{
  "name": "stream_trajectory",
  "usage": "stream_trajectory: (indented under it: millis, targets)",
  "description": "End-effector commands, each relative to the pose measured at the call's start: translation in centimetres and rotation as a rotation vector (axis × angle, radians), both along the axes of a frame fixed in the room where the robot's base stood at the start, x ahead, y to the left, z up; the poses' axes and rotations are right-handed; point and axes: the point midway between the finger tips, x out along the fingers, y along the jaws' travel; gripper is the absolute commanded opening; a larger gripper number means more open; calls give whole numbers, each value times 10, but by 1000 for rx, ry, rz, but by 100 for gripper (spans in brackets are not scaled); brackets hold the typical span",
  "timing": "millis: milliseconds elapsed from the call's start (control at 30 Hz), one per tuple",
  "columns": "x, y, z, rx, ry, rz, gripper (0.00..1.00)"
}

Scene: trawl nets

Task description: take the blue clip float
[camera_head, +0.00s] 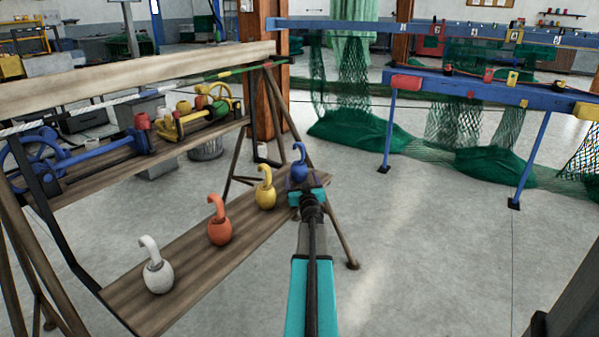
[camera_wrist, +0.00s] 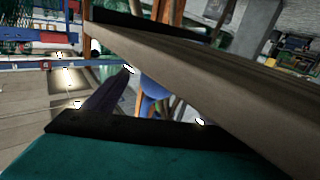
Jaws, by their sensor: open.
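The blue clip float (camera_head: 299,155) has a round body and a hooked top. It is at the far right end of the lower wooden shelf, past the yellow float. My gripper (camera_head: 306,185) is open, right in front of the blue float, and hides part of its body in the head view. In the wrist view a part of the blue float (camera_wrist: 150,104) shows beyond the dark gripper parts, beside the plank's edge. I cannot tell whether the jaws touch it.
Yellow (camera_head: 265,194), orange (camera_head: 219,230) and white (camera_head: 157,277) floats stand along the lower shelf (camera_head: 190,273). An upper shelf (camera_head: 95,172) holds blue and yellow gear. A trestle leg (camera_head: 335,225) stands behind my arm.

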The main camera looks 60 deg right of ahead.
Motion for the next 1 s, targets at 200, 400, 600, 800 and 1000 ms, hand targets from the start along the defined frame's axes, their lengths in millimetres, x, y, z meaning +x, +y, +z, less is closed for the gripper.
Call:
stream_trajectory:
  millis: [200,400,600,800,1000]
  targets:
    - [1,-1,0,0,0,0,77]
    - [1,-2,0,0,0,-1,77]
    - [6,-9,-1,0,0,-1,77]
    - [18,-22,0,-1,-1,-1,77]
    - [29,-35,1,0,0,-2,77]
